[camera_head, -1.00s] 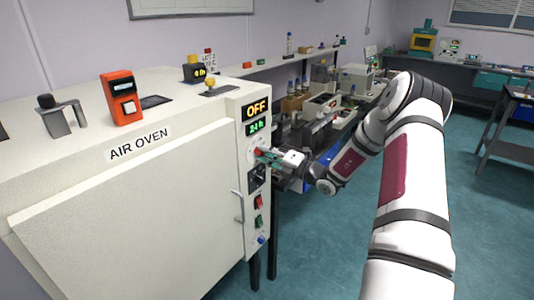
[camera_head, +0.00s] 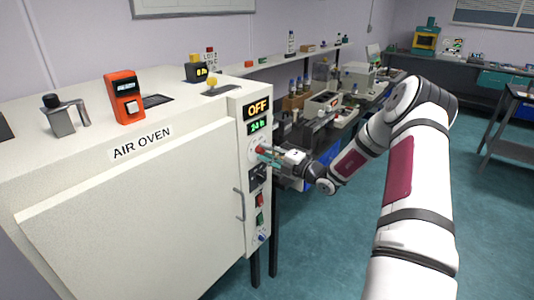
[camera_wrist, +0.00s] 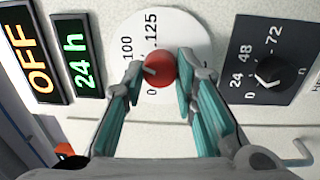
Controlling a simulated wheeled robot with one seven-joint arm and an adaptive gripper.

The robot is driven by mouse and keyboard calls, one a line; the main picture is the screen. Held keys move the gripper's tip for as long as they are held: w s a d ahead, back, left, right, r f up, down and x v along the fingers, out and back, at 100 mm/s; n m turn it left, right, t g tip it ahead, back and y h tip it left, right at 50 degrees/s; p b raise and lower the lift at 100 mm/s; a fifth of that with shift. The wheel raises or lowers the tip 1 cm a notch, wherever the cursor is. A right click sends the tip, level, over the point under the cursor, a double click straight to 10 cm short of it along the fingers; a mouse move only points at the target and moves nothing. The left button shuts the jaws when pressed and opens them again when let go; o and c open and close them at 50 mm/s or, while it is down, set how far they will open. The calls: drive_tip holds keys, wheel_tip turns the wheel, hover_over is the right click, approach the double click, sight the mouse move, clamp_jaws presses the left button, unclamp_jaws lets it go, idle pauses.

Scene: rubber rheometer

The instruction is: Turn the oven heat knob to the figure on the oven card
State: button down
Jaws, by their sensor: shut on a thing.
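The red heat knob (camera_wrist: 161,69) sits on a round white dial (camera_wrist: 188,32) on the oven's front panel. The figures 0, 100 and 125 show on the dial; the rest is hidden by my fingers. A pale mark shows at the knob's left edge in the wrist view. My gripper (camera_wrist: 162,74) has its teal-padded fingers closed on either side of the knob. In the head view my gripper (camera_head: 268,155) reaches the panel from the right.
The oven (camera_head: 130,205) has displays reading OFF (camera_head: 258,108) and 24 h (camera_head: 258,126). A black timer dial (camera_wrist: 272,65) sits beside the heat dial. Below are switches (camera_head: 259,208) and a door handle (camera_head: 239,205). A cluttered bench (camera_head: 330,105) stands behind my arm.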

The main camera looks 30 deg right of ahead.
drive_tip(key=c, duration=1.3)
unclamp_jaws()
drive_tip(key=v, duration=1.2)
drive_tip(key=shift+d+f, duration=0.1)
